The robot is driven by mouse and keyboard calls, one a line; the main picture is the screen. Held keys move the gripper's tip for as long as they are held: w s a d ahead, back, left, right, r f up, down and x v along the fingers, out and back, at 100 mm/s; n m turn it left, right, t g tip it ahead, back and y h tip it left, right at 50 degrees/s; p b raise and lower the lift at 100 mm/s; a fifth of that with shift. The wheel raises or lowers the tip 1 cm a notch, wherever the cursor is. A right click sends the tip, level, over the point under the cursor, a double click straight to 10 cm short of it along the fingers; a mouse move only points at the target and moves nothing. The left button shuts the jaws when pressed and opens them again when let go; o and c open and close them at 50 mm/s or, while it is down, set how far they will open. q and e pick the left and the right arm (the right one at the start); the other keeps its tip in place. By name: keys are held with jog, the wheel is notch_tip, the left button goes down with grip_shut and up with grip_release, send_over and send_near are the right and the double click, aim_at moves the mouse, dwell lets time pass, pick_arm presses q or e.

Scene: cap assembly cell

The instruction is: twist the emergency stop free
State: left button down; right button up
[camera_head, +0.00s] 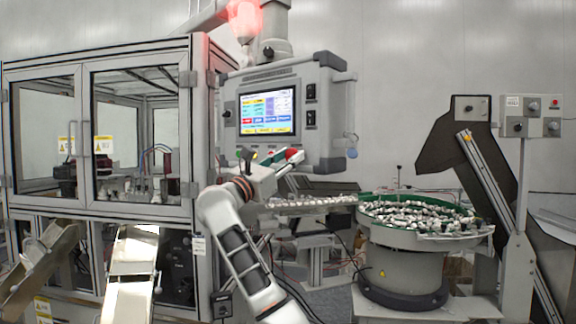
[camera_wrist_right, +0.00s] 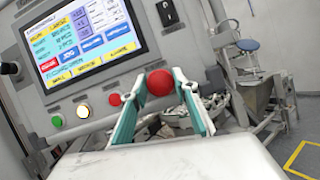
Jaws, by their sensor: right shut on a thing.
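The emergency stop (camera_wrist_right: 160,82) is a round red mushroom knob at the lower right of the control panel (camera_head: 228,112). It shows small and partly covered in the head view (camera_head: 291,153). My right gripper (camera_wrist_right: 161,93) has its green-lined fingers on either side of the red knob and is shut on it. In the head view my right gripper (camera_head: 293,159) reaches up to the panel's lower edge. The knob's base is hidden by the fingers. My left gripper is in neither view.
Beside the knob are a small red button (camera_wrist_right: 114,99), a lit yellow-white button (camera_wrist_right: 83,111) and a green button (camera_wrist_right: 57,121). The panel's screen (camera_head: 267,111) is on. A red beacon (camera_head: 245,20) glows above. A bowl feeder (camera_head: 402,260) stands to the right.

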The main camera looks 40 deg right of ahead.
jog(key=m+g+b, duration=0.1)
jog(key=m, duration=0.2)
jog(key=shift+a+g, duration=0.1)
jog(key=shift+g, duration=0.2)
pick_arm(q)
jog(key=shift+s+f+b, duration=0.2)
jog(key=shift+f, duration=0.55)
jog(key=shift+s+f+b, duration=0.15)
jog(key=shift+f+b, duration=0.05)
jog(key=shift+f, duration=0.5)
pick_arm(e)
jog(key=shift+m+g, duration=0.6)
jog(key=shift+m, duration=0.7)
jog(key=shift+r, duration=0.1)
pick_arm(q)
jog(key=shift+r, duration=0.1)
pick_arm(e)
jog(key=o, duration=1.1)
jog(key=shift+c, duration=0.2)
jog(key=shift+o, duration=0.3)
jog(key=shift+d, duration=0.2)
jog(key=shift+a, duration=0.1)
jog(key=v, duration=1.2)
